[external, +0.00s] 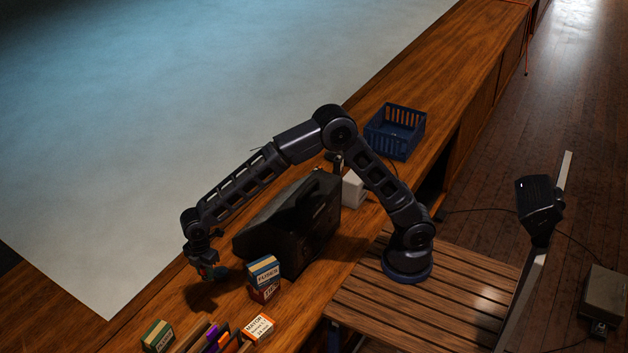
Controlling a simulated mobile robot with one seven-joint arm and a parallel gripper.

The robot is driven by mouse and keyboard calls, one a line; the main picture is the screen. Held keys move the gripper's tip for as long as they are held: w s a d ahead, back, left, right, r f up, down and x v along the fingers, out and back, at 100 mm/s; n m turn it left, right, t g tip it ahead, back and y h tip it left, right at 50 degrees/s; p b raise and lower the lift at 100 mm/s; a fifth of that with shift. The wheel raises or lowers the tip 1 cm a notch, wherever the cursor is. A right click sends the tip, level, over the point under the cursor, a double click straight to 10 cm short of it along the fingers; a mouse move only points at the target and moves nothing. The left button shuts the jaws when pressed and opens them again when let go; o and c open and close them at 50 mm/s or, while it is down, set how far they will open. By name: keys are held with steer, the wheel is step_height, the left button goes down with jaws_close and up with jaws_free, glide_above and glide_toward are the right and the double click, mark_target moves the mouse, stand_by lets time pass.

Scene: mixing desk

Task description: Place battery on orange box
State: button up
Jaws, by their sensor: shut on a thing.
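My gripper (207,264) hangs low at the left end of my outstretched arm, over the wooden desk. It is shut on a small dark item with teal and reddish patches, probably the battery (213,273); the fingers partly hide it. A shadow lies on the desk below it, and the item looks held above the surface. An orange and white printed box (259,328) lies on the desk to the lower right of my gripper. It looks like the orange box, and its top shows bare.
A blue and yellow box (263,270) stands on a dark red box (264,291) right of my gripper. A large black case (290,225) stands behind them. A green box (158,337) and an organizer (212,338) are in front. A blue basket (395,132) is farther back.

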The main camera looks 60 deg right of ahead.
steer(key=n, duration=0.2)
glide_above(258, 327)
step_height(258, 327, down, 19)
stand_by(0.5)
steer(key=shift+f, duration=0.15)
steer(key=o, duration=1.1)
steer(key=shift+c, duration=0.2)
step_height(258, 327, up, 12)
steer(key=shift+d+r, duration=0.1)
steer(key=shift+r, duration=0.1)
